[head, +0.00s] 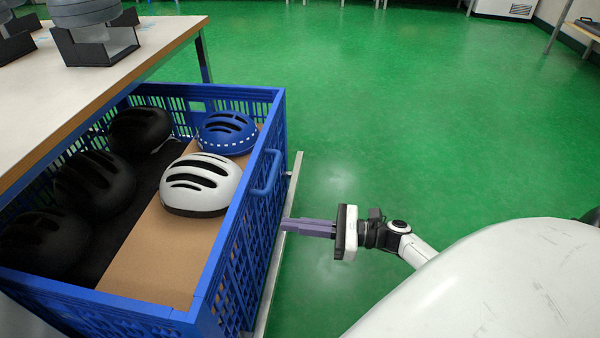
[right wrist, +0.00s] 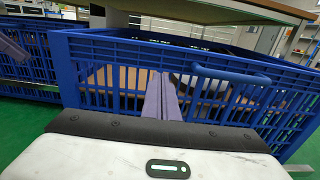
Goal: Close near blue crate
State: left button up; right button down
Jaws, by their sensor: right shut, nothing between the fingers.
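The blue crate (head: 245,232) stands at the left, pulled partly out from under a table. It holds a white helmet (head: 200,188), a blue helmet (head: 227,133) and several black helmets (head: 95,182). A blue handle (head: 268,174) is on its near side wall; the handle also shows in the right wrist view (right wrist: 232,76). My right gripper (head: 284,225) is shut and empty, its purple fingers pointing at the crate's slatted wall, below the handle. In the right wrist view its fingertips (right wrist: 161,76) are in front of the wall; I cannot tell whether they touch. My left gripper is not in view.
The table (head: 115,65) reaches over the crate's far part and carries grey round items in black holders (head: 95,32). A metal rail (head: 279,258) runs along the crate's side. Another blue crate (right wrist: 28,62) shows at the left in the right wrist view. Green floor (head: 400,120) is clear.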

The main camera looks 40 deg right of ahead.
aim_at(241, 219)
jog(key=b+x, duration=0.1)
jog(key=x, duration=0.8)
jog(key=shift+w+a+b, duration=0.2)
jog(key=shift+a+b, duration=0.05)
jog(key=shift+b, duration=0.05)
jog(key=shift+w, duration=0.1)
